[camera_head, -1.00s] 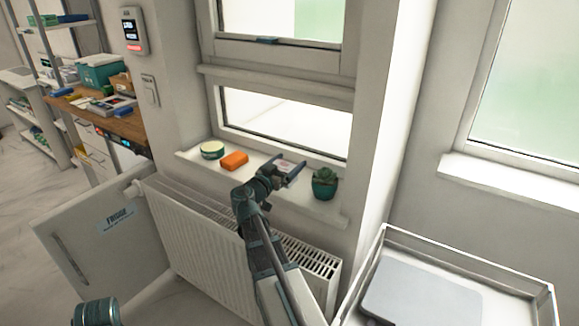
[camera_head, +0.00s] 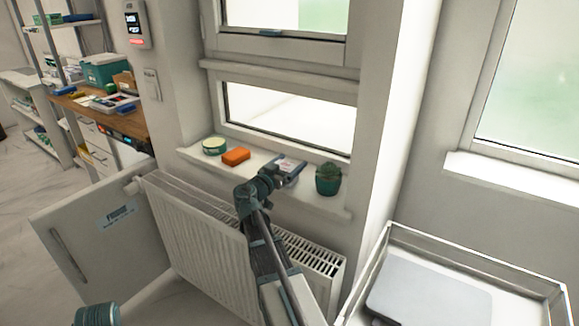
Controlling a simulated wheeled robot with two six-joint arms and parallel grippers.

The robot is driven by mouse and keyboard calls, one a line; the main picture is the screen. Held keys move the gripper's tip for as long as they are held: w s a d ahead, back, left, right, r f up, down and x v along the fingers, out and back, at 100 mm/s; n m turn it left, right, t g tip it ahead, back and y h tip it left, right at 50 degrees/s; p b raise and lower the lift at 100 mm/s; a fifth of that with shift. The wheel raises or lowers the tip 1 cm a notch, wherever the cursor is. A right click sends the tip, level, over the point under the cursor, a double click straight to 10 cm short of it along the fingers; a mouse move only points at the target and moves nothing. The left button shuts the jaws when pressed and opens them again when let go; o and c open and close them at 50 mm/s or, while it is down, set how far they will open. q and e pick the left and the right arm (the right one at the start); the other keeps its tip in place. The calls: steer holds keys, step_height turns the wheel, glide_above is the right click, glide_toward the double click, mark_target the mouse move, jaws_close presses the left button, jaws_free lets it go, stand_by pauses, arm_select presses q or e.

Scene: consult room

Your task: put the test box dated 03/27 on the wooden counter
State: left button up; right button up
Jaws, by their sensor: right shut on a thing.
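My right gripper (camera_head: 284,165) is at the window sill (camera_head: 205,162), shut on a small pale box (camera_head: 291,169) between the orange block and the plant. The date on the box is too small to read. The gripper hides part of the box, and I cannot tell whether it still touches the sill. The wooden counter (camera_head: 128,124) is at the left, with several items on it. A part of my left arm shows at the lower left; its gripper is out of view.
On the sill are a round green-and-white tin (camera_head: 214,146), an orange block (camera_head: 236,157) and a potted succulent (camera_head: 328,180). A radiator (camera_head: 200,225) is below. A white door panel (camera_head: 95,245) marked fridge stands at left. A glass-sided tray (camera_head: 480,245) is at right.

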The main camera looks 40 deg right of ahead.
steer(key=shift+f, duration=0.2)
steer(key=o, duration=1.1)
steer(key=shift+r, duration=0.3)
steer(key=v, duration=1.2)
